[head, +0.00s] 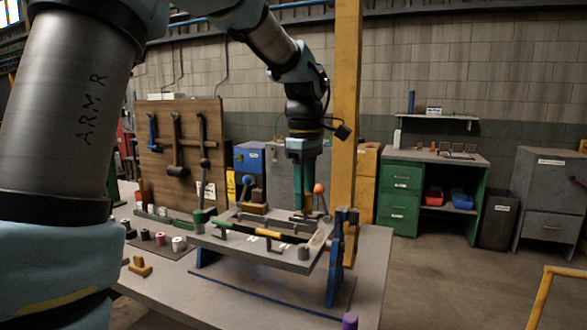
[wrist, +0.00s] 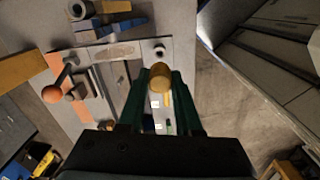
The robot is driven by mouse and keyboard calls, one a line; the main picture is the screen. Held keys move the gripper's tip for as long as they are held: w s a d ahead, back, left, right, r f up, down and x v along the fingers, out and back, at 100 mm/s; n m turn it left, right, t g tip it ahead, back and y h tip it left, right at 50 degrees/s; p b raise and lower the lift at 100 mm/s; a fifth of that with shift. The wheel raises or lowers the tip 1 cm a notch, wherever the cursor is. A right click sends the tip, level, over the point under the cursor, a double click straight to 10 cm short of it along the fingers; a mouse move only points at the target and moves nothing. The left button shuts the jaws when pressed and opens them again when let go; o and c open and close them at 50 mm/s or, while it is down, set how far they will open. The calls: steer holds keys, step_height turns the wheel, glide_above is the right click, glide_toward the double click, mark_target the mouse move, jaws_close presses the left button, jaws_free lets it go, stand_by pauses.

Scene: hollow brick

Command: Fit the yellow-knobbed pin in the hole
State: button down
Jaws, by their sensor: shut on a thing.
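My gripper (head: 303,207) points straight down over the raised grey plate (head: 285,264) on the bench. In the wrist view its two green fingers (wrist: 160,82) are shut on the yellow knob (wrist: 160,75) of the pin. The knob sits between the fingertips. The pin's shaft is hidden below the knob, and the fingers cover it in the head view. I cannot make out the hole, or whether the pin touches anything below.
An orange-balled lever (head: 319,188) stands close beside my gripper, and a blue-balled lever (head: 246,180) stands to the left. A yellow-and-green bar (head: 268,232) and a short grey cylinder (head: 303,253) are at the plate's front. A blue stand (head: 335,277) supports its right end.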

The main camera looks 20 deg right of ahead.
steer(key=shift+w+a+r, duration=0.1)
steer(key=shift+r, duration=0.15)
steer(key=shift+f, duration=0.15)
step_height(320, 180, down, 6)
steer(key=b, duration=0.5)
steer(key=shift+r, duration=0.4)
steer(key=shift+f+b, duration=1)
steer(key=shift+f, duration=0.95)
steer(key=c, duration=0.5)
jaws_free()
